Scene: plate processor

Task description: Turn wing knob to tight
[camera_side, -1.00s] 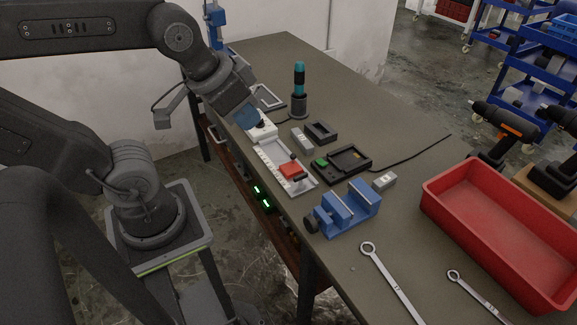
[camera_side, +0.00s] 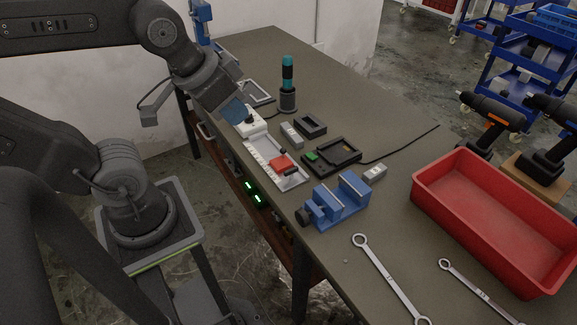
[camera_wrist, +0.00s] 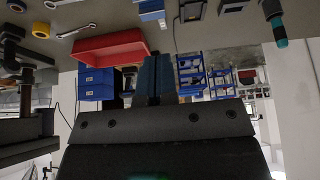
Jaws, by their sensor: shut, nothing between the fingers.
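The white plate fixture (camera_side: 262,152) lies along the near-left part of the bench. A white block (camera_side: 256,131) stands at its far end, with a small dark part (camera_side: 250,119) on top that looks like the wing knob. Its wings and angle are too small to read. My gripper (camera_side: 239,116) comes down from the upper left, with its blue fingers shut right beside the dark part. I cannot tell whether they touch it. In the wrist view, the shut fingers (camera_wrist: 157,76) show with nothing between them, and the knob is not clearly visible.
A red block (camera_side: 279,163) sits on the fixture's near end. A blue vise (camera_side: 336,203), a black tray with a green part (camera_side: 332,157) and an upright teal-handled tool (camera_side: 288,82) stand nearby. A red bin (camera_side: 480,235) and two wrenches lie farther right.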

